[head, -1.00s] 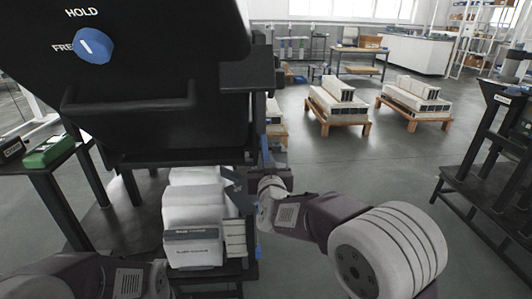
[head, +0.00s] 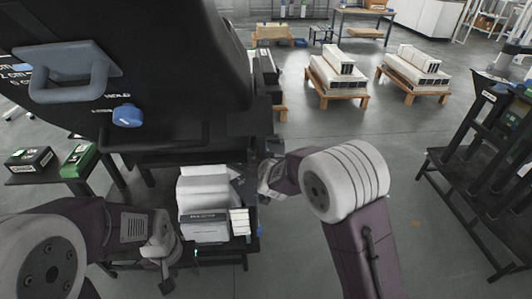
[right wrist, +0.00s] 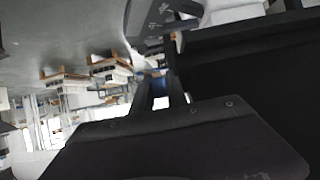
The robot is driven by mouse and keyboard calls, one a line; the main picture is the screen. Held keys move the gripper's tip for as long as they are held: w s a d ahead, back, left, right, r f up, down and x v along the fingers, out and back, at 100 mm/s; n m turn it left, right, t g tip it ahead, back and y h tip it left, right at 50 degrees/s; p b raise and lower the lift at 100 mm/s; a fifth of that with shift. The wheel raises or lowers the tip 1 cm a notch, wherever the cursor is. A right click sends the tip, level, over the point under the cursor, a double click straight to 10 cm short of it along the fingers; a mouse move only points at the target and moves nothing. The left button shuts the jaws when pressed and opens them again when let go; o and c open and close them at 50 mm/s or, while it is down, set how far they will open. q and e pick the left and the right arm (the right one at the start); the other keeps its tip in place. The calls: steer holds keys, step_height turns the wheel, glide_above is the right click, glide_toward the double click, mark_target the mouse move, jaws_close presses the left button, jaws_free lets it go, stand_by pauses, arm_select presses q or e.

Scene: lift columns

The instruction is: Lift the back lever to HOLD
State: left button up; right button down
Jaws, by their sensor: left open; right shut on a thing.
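A blue knob (head: 127,116) is on the underside of the black tilted panel (head: 190,60), with the words HOLD and FREE beside it. I cannot read its pointer. My left gripper (head: 166,272) is open and empty, low in front of the rack, below the knob and apart from it. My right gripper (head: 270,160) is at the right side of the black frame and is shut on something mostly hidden. In the right wrist view its dark fingers (right wrist: 160,92) meet by a small blue patch; I cannot tell what they hold.
A grey handle (head: 68,70) juts from the panel, above and left of the knob. White packs (head: 204,200) lie on the rack below. Green and dark boxes (head: 80,160) stand on a side table at left.

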steer(key=c, duration=1.3)
jaws_free()
steer(key=shift+s+r, duration=0.15)
steer(key=s+p, duration=0.1)
steer(key=s, duration=1.1)
steer(key=shift+s+r, duration=0.1)
steer(key=shift+s, duration=0.3)
